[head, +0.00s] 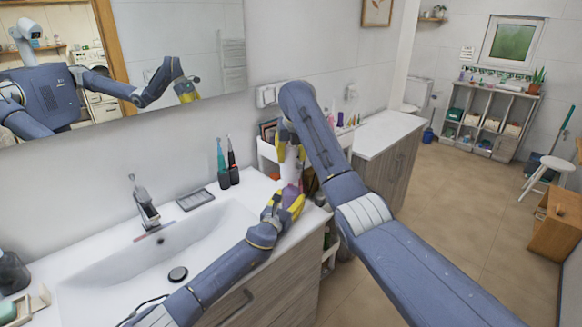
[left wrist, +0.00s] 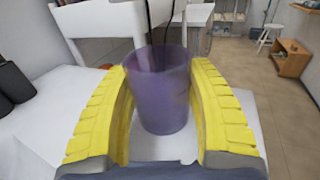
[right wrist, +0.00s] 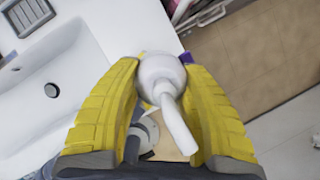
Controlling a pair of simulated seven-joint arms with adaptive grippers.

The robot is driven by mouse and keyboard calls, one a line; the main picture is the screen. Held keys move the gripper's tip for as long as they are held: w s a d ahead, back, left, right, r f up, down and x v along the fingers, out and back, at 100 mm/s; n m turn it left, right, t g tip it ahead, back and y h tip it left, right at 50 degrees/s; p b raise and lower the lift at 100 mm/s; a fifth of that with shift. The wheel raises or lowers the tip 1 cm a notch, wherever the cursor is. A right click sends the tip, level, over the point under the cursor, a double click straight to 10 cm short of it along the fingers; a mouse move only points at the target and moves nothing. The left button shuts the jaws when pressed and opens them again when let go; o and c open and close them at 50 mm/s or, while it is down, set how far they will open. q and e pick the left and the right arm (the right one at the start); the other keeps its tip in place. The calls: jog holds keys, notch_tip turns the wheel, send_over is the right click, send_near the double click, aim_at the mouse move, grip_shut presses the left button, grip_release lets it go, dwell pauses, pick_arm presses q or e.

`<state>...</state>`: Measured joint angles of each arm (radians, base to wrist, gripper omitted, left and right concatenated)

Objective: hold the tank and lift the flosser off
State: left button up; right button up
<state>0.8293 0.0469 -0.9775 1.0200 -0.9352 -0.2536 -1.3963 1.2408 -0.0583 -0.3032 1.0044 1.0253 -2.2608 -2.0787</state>
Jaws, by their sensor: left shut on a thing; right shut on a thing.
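The tank is a translucent purple cup; it stands between the yellow fingers of my left gripper (left wrist: 160,125) in the left wrist view, and its wall (left wrist: 160,95) touches both. In the head view my left gripper (head: 284,205) is around the pinkish tank (head: 292,192) at the counter's right end. My right gripper (right wrist: 163,100) is shut on the white flosser (right wrist: 160,75), whose thin nozzle (right wrist: 178,122) points toward the wrist camera. In the head view the flosser (head: 292,168) is directly above the tank, below my right gripper (head: 290,150). Their contact is hard to tell.
Two thin dark lines (left wrist: 150,30) rise at the tank's rim; I cannot tell what they are. A white cart (head: 268,150) with bottles stands behind.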

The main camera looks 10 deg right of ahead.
jog(key=shift+r, duration=1.9)
pick_arm(q)
jog(key=o, duration=1.2)
jog(key=shift+o, duration=0.2)
